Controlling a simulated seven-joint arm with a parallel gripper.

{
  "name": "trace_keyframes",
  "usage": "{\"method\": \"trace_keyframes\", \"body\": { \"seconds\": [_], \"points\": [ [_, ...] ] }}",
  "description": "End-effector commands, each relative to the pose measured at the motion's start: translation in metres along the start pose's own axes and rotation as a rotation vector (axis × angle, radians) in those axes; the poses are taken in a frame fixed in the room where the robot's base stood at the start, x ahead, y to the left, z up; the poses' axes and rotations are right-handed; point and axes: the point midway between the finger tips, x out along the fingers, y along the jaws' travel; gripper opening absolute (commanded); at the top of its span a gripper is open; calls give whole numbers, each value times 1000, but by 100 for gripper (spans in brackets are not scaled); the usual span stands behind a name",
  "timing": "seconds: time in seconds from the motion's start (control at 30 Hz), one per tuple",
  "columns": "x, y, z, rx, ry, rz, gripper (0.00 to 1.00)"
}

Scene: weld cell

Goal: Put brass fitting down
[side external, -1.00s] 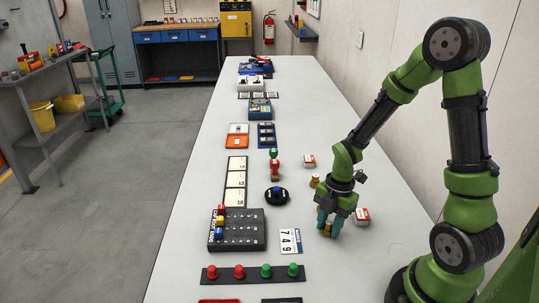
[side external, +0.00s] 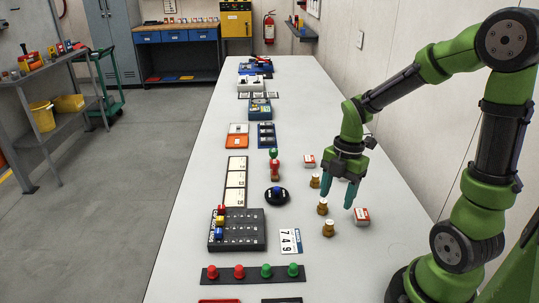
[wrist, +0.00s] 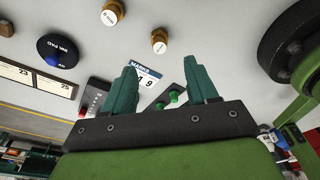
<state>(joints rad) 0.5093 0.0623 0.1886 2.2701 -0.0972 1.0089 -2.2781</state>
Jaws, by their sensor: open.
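Three brass fittings with pale tops stand on the white table in the side view: a near one (side external: 328,229), a middle one (side external: 322,206) and a far one (side external: 315,181). They form a short row, apart from one another. My gripper (side external: 340,192) is open and empty, raised above the table to the right of the row. In the wrist view, two brass fittings (wrist: 112,12) (wrist: 159,40) show beyond the spread teal fingers (wrist: 162,82), not between them.
A red-and-white box (side external: 361,216) sits right of the near fitting, another (side external: 309,161) behind the row. A card numbered 749 (side external: 290,241), a round black pad (side external: 277,195) and a dark block tray (side external: 237,241) lie to the left. The table's right side is mostly clear.

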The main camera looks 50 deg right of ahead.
Motion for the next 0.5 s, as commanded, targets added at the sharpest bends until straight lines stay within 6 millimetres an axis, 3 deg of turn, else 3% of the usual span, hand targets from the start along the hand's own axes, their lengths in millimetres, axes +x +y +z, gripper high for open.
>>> {"method": "trace_keyframes", "body": {
  "seconds": [0.27,0.37,0.5],
  "points": [
    [-28,0,-2,29,-6,11,58],
    [-37,0,-10,137,-21,47,58],
    [-57,-2,-31,434,-25,156,58]
  ]
}}
